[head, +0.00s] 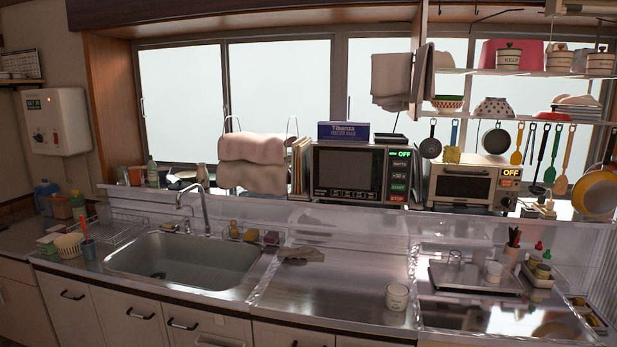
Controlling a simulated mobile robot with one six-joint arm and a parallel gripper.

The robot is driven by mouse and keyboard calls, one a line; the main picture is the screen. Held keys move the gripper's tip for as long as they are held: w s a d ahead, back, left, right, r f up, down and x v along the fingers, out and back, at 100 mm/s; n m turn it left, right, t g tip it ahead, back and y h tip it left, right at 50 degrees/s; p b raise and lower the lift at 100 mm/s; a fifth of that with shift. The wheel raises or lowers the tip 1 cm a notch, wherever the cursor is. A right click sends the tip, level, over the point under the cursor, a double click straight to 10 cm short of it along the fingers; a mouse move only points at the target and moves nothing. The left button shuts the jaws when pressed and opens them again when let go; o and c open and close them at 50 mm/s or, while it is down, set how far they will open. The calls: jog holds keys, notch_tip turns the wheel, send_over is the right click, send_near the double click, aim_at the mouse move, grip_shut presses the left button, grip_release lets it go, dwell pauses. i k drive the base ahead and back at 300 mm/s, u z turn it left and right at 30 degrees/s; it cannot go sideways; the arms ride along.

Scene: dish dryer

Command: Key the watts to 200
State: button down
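A microwave (348,173) with a dark door window stands on the raised shelf behind the counter, in the middle of the head view. On the right of its front is a control column. A lit green display (404,153) at the top reads OFF. Below it a small label (399,164) seems to read WATTS, with another small button (398,175) under it. Lower down are a green START button (398,188) and a red STOP button (397,198). No watt number is readable. My gripper is not in view.
A toaster oven (470,185) with an orange OFF display stands right of the microwave. A purple box (343,131) lies on the microwave. A towel rack (252,165) stands to its left. In front are a sink (185,260), a white cup (397,297) and bare counter (330,295).

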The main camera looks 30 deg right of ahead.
aim_at(398, 163)
jog(key=u, duration=1.5)
jog(key=k, duration=0.1)
jog(key=z, duration=2.95)
